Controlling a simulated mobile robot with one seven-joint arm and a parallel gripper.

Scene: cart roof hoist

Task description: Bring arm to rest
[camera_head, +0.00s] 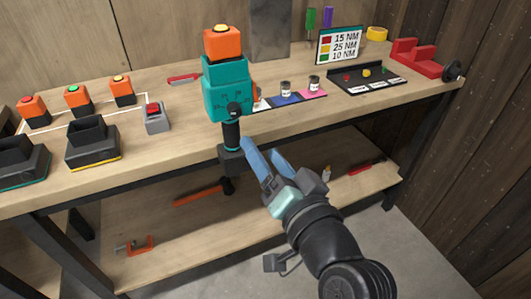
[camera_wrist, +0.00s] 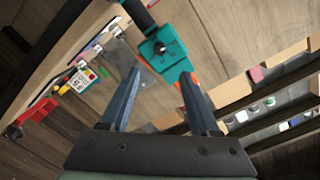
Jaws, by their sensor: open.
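My gripper (camera_head: 262,147) is open and empty, in front of the workbench's front edge. Its two blue fingers point up and toward the bench, and both also show in the wrist view (camera_wrist: 158,76), with a clear gap between them. A teal tool (camera_head: 227,90) with an orange top block (camera_head: 222,43) and a black lower grip stands upright at the bench's front edge, just left of and beyond the fingertips. In the wrist view the teal tool (camera_wrist: 165,50) appears beyond the fingers. I cannot tell whether the left finger touches its dark lower end.
The workbench (camera_head: 185,140) carries black docks (camera_head: 92,143), several orange button blocks at left, a torque sign (camera_head: 339,46), a black tray (camera_head: 366,78) and a red vise-like piece (camera_head: 415,52). A lower shelf (camera_head: 170,225) holds a hammer (camera_head: 205,192) and clamp. Floor at front right is clear.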

